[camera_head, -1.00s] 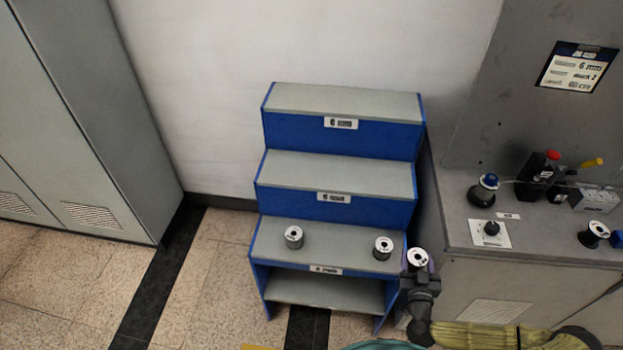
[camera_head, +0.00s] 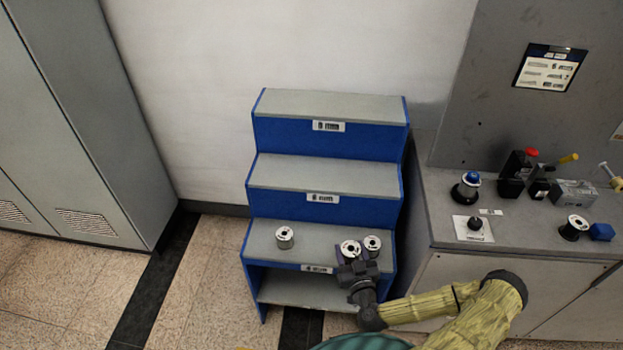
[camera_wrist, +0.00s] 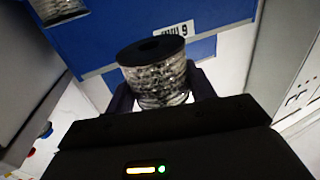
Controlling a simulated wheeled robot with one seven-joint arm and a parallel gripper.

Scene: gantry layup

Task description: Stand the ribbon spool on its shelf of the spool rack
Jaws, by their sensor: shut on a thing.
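My gripper (camera_head: 357,264) is shut on a ribbon spool (camera_head: 350,249), a small reel with a pale top flange in the head view. In the wrist view the held spool (camera_wrist: 158,75) shows a dark flange and a silvery wound body between the fingers. The spool rack (camera_head: 328,175) is a blue stepped stand with grey shelves. The held spool is in front of the lower step, near its right end; whether it touches the shelf I cannot tell. My gripper hides part of that shelf's front edge.
One spool (camera_head: 285,237) stands on the lower step at left, another (camera_head: 372,244) just right of the held one. A grey machine bench (camera_head: 480,240) with knobs, levers and another spool (camera_head: 574,227) stands right of the rack. The upper steps are bare.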

